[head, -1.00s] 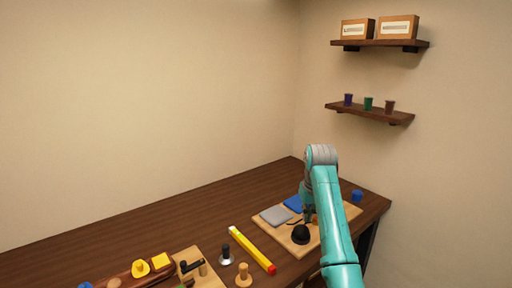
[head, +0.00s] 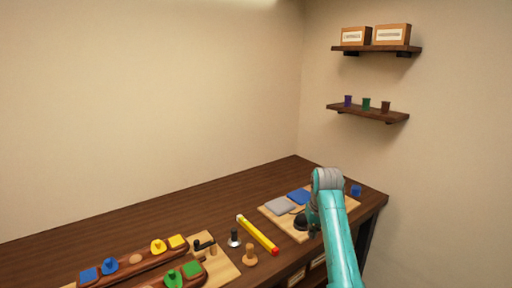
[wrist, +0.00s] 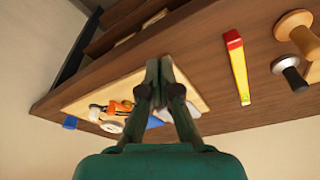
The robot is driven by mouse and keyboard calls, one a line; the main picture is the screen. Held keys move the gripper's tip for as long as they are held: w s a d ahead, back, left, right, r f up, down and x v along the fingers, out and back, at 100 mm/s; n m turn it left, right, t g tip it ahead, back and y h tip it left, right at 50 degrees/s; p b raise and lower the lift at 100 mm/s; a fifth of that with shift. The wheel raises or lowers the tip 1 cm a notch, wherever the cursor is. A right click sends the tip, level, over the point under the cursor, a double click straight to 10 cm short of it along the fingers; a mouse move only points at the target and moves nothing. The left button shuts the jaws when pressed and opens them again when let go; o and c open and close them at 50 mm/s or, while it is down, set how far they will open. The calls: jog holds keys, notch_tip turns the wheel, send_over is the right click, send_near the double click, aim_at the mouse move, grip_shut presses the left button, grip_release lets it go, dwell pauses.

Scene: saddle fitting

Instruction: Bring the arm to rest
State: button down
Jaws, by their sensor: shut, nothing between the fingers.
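My teal arm reaches over the right part of the dark wooden table (head: 180,205). My gripper (wrist: 160,68) is shut and empty, its two fingers meeting in the middle of the wrist view. It is over the edge of a light wooden board (wrist: 85,103) in that view. In the head view my arm hides most of the gripper and part of the same board (head: 271,211). A grey pad (head: 281,206) and a blue pad (head: 299,196) lie on the board. A small orange piece (wrist: 120,107) shows beside the fingers in the wrist view.
A rack of coloured pieces (head: 135,264) stands at front left. A blue cup (head: 356,190) is near the right edge. Two wall shelves (head: 368,113) hang above.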

jog(key=s+f+t, duration=0.1)
jog(key=s+f, duration=0.4)
jog(key=f, duration=0.6)
jog(key=s+f+t, duration=0.2)
jog(key=s+f, duration=0.3)
jog(key=f, duration=0.7)
jog(key=s+f+t, duration=0.1)
jog(key=s+f, duration=0.4)
jog(key=s, duration=0.5)
jog(key=s+f+t, duration=0.2)
jog(key=s+f, duration=0.4)
jog(key=s, duration=0.3)
jog(key=s+r+m+t, duration=0.1)
jog(key=s+r, duration=0.2)
jog(key=s, duration=0.8)
jog(key=s+r+t, duration=0.2)
jog(key=s+r, duration=0.1)
jog(key=s, duration=0.8)
jog(key=s+r+t, duration=0.3)
jog(key=s+r, duration=1.2)
jog(key=r, duration=0.3)
jog(key=shift+r, duration=0.4)
